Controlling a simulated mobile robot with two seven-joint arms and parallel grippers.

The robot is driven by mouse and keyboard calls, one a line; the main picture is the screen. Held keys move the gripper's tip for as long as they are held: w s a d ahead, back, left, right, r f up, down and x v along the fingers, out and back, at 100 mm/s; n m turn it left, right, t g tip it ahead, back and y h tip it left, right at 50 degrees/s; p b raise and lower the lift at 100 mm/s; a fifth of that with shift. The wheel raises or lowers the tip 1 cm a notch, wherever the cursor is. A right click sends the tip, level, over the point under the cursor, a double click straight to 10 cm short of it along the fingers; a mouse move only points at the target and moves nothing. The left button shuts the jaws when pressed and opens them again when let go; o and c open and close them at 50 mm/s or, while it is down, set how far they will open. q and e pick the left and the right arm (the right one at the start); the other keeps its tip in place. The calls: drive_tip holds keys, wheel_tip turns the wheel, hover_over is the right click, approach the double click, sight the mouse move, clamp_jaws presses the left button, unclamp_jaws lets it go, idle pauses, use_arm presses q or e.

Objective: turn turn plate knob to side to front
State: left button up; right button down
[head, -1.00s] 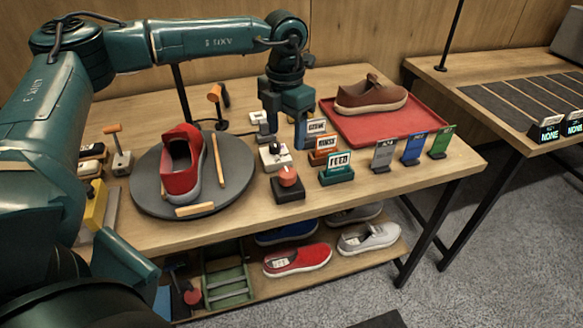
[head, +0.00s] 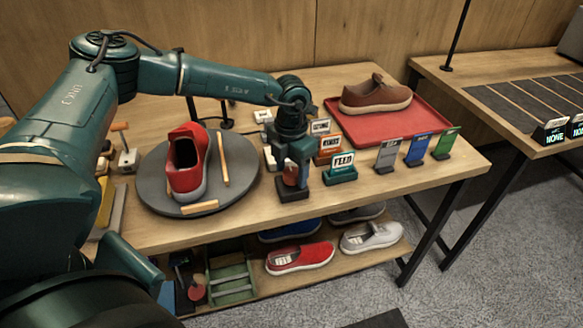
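The round grey turn plate (head: 238,186) lies on the wooden table and carries a red sneaker (head: 188,165) with its heel and toe along the picture's depth. A red knob (head: 291,177) on a black base (head: 294,195) stands just right of the plate. My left gripper (head: 292,176) points down over this knob, with its fingers on either side of it. The fingers partly hide the knob, and I cannot tell whether they press on it. My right gripper is not in view.
Label cards, including a green FEED card (head: 341,167), stand close to the right of the gripper. A red tray (head: 385,128) holds a brown shoe (head: 375,95). Wooden strips (head: 223,158) lie on the plate. More shoes rest on the lower shelf (head: 262,287).

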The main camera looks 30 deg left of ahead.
use_arm(q)
drive_tip(key=c, duration=0.9)
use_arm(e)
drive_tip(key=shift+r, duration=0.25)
use_arm(q)
drive_tip(key=shift+m, duration=0.3)
drive_tip(key=m, duration=0.5)
drive_tip(key=m+b, duration=0.1)
drive_tip(key=m, duration=0.2)
drive_tip(key=m+b, duration=0.1)
drive_tip(key=m, duration=0.3)
drive_tip(key=shift+m+b, duration=0.3)
drive_tip(key=m+b, duration=0.1)
drive_tip(key=m, duration=0.2)
drive_tip(key=shift+r+m+b, duration=0.1)
drive_tip(key=shift+m+b, duration=0.2)
drive_tip(key=shift+m, duration=0.5)
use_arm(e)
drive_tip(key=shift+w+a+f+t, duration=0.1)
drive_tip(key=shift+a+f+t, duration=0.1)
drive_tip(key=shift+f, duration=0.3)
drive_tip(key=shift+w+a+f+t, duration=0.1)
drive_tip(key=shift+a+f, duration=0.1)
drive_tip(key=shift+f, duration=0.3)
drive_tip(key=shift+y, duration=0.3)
